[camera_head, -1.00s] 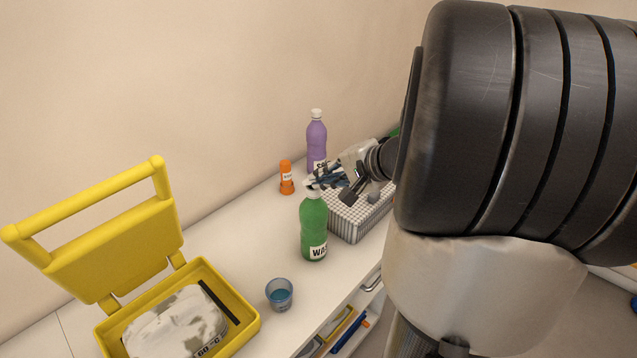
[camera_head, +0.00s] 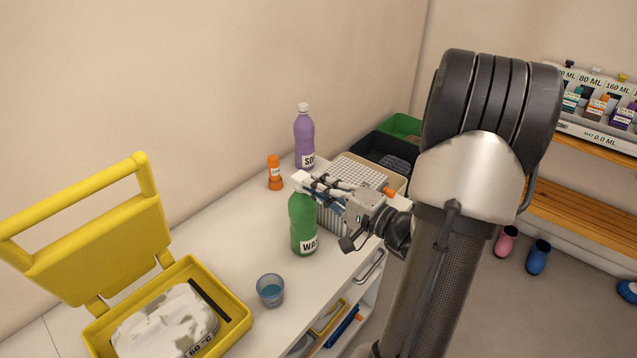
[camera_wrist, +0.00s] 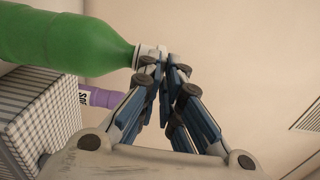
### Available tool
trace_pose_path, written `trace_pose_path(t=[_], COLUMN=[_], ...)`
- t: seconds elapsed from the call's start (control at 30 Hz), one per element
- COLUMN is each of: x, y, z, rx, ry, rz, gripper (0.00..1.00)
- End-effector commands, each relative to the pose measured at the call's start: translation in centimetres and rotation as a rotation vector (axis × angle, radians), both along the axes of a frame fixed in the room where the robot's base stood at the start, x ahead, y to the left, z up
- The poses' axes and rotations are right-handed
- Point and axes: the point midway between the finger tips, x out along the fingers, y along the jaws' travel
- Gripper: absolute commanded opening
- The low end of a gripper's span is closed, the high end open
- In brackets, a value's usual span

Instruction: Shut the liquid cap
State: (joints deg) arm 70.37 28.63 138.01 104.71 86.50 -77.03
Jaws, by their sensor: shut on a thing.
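A green bottle (camera_head: 302,222) with a label starting "WA" stands upright on the white counter. Its white cap (camera_head: 299,179) is at the top, partly covered by my fingers. My gripper (camera_head: 308,182) reaches in from the right and is shut on the cap. In the wrist view the fingertips (camera_wrist: 166,60) close at the white cap (camera_wrist: 148,56) on the neck of the green bottle (camera_wrist: 70,38). I cannot tell whether the cap sits fully down. A purple bottle (camera_head: 304,138) with a white cap stands behind, also visible in the wrist view (camera_wrist: 103,97).
A small orange bottle (camera_head: 275,175) stands left of the purple one. A checkered box (camera_head: 362,172) is close behind my gripper. A blue cup (camera_head: 270,291) and an open yellow case (camera_head: 95,343) are at the front left. Dark and green bins (camera_head: 402,124) stand at the back.

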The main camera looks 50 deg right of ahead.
Motion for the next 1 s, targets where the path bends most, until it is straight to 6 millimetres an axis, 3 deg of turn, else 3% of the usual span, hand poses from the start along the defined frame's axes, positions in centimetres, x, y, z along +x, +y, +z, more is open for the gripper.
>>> trace_pose_path(t=[0.1, 0.13, 0.43, 0.77, 1.0], x=[0.0, 0.0, 0.0, -0.2, -3.5], y=[0.0, 0.0, 0.0, 0.0, -0.5], z=[0.0, 0.0, 0.0, 0.0, 0.1], rx=[-0.001, -0.001, -0.001, -0.001, -0.001], ry=[0.004, 0.004, 0.005, 0.005, 0.005], rz=[0.001, 0.001, 0.002, 0.001, -0.006], gripper=[0.0, 0.07, 0.27, 0.27, 0.27])
